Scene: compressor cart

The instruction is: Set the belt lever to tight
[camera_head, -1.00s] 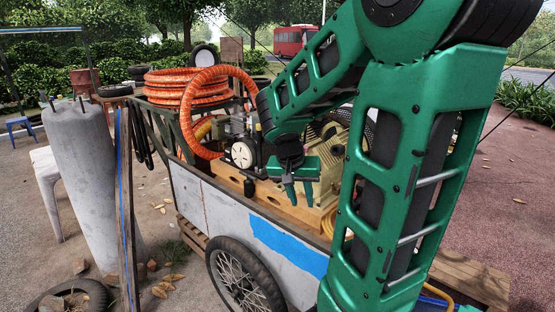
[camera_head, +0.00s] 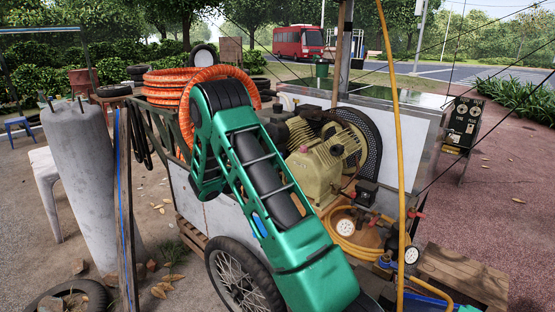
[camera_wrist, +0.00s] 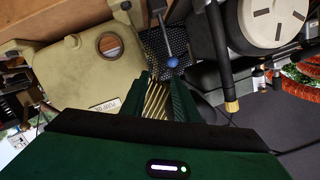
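In the wrist view a thin metal lever with a blue ball knob (camera_wrist: 172,61) stands against a black mesh panel (camera_wrist: 165,40). My gripper (camera_wrist: 164,78) points at it with the knob just beyond the fingertips. The fingers are apart with nothing held; brass-coloured fins show between them. I cannot tell whether a fingertip touches the knob. A black bar with a yellowish end (camera_wrist: 232,106) hangs to the right. In the head view the beige compressor (camera_head: 318,172) and black mesh belt guard (camera_head: 372,140) are visible; my arm hides my gripper and the lever there.
A beige tank-like casing (camera_wrist: 85,65) lies left of my fingers and a round pale disc (camera_wrist: 270,20) to the right in the wrist view.

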